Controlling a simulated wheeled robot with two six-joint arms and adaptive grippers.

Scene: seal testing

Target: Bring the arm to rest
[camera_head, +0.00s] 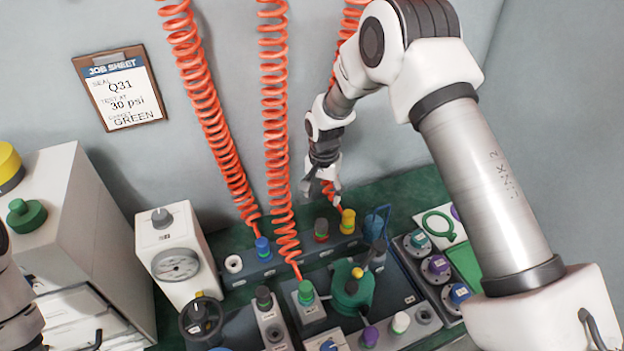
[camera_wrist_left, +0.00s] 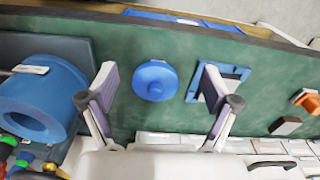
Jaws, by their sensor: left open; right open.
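My right gripper (camera_head: 323,192) hangs open and empty at the end of the right arm. It points down in front of the back wall, close to an orange coiled hose and above the row of coloured hose fittings. I cannot tell whether it touches the hose. My left gripper (camera_wrist_left: 158,75) is open in the left wrist view, with nothing between its fingers. Beyond the fingers, a round blue knobbed part (camera_wrist_left: 155,80) lies on the green bench surface (camera_wrist_left: 262,88). In the head view only part of my left arm shows at the left edge.
Orange coiled hoses (camera_head: 274,110) hang to a fitting block. A gauge box (camera_head: 170,230) and a green pot (camera_head: 352,288) stand nearby. A job sheet (camera_head: 122,88) reads Q31, 30 psi, green. The left wrist view shows a blue cylinder (camera_wrist_left: 62,78) and blue square frame (camera_wrist_left: 236,74).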

